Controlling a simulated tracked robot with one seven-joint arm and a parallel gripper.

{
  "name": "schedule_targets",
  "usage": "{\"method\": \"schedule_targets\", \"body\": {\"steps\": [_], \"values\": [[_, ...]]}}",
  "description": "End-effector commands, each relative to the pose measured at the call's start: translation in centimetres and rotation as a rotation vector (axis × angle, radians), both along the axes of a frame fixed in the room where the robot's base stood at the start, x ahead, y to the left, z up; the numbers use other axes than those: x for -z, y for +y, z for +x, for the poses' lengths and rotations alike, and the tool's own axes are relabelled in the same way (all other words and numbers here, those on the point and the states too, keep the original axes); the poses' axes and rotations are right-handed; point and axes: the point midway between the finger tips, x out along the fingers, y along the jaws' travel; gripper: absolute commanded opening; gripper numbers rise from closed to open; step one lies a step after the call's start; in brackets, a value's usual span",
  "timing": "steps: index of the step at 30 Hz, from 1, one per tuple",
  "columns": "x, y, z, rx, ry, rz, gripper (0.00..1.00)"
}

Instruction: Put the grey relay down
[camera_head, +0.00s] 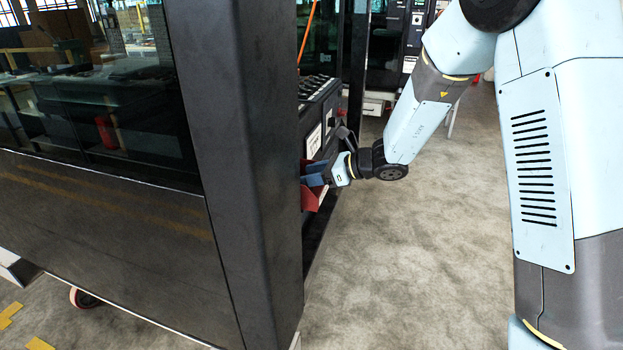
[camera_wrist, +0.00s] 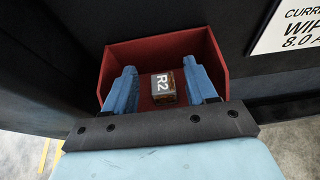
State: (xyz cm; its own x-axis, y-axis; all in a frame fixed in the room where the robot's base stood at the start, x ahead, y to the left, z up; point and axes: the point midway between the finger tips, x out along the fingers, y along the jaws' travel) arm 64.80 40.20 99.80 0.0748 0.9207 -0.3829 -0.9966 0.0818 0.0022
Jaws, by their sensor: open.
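The grey relay (camera_wrist: 163,88), a small block marked "R2" on its top, lies inside a red bin (camera_wrist: 213,53) in the wrist view. My gripper (camera_wrist: 162,82) is open, with its two blue fingers reaching into the bin on either side of the relay. Gaps show between the relay and both fingers. In the head view, my gripper (camera_head: 313,172) is at the red bin (camera_head: 313,197), partly hidden behind the dark cab post, and the relay is not visible.
A dark post (camera_head: 235,150) of the cab stands close left of my gripper. A dark panel with a white label (camera_wrist: 289,27) is beside the bin. An orange cable (camera_head: 307,32) hangs above. The grey floor (camera_head: 400,270) right of the cab is clear.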

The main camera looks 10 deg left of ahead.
Motion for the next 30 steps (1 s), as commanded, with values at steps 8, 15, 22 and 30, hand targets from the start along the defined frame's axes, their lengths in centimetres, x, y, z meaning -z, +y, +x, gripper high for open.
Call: {"method": "schedule_targets", "body": {"steps": [8, 15, 22, 30], "values": [[-1.9, -4.2, -0.2, 0.004, -0.003, 0.001, 0.57], [-3.6, -8.3, -0.6, 0.004, -0.002, 0.001, 0.57], [-4.6, -10.6, -0.8, 0.001, 0.0, 0.001, 0.57], [-4.8, -11.1, -0.9, 0.0, 0.0, 0.001, 0.57]]}}
